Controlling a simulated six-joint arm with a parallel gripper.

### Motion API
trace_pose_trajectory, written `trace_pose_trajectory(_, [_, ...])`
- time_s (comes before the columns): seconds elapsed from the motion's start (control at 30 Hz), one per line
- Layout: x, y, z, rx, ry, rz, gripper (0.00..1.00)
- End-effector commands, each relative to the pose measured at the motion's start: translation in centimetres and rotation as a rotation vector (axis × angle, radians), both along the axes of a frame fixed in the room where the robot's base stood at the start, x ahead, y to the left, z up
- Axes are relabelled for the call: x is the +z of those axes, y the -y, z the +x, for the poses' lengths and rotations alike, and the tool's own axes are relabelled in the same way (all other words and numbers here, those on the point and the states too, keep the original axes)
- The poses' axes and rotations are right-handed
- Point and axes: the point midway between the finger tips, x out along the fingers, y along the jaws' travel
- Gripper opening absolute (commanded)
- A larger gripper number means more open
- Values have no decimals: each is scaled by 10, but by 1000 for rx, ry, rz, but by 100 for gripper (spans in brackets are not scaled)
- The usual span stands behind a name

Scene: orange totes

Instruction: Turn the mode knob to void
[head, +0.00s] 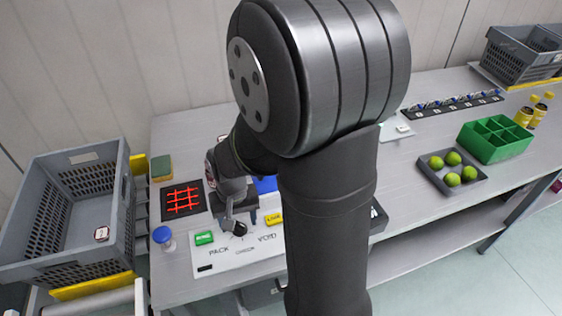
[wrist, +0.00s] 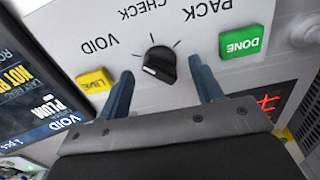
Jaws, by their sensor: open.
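The mode knob (wrist: 160,65) is a black dial on a white panel (wrist: 75,35). In the wrist view the panel reads upside down, with VOID (wrist: 99,45) left of the knob, CHECK beyond it and PACK to the right. A white mark shows on the knob's lower left side; I cannot tell for sure which label it points to. My gripper (wrist: 162,82) is open, with one blue-grey finger on each side of the knob, apart from it. In the head view my gripper (head: 238,222) is over the panel (head: 215,258) and partly covers the knob (head: 240,229).
A green DONE button (wrist: 241,42) and a yellow button (wrist: 95,80) flank the knob. A dark display (wrist: 40,95) is at the left. A grey crate (head: 60,255), blue-lidded jar (head: 163,236) and red-lined pad (head: 182,200) stand left of the panel.

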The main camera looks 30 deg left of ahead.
Motion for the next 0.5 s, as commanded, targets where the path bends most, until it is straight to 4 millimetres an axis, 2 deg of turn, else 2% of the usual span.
trace_pose_trajectory(0.17, [20, -3, 17, -144, -46, -12, 60])
trace_pose_trajectory(0.27, [45, -4, 32, -302, -108, -32, 60])
trace_pose_trajectory(0.5, [121, 0, 63, -675, -291, -94, 60])
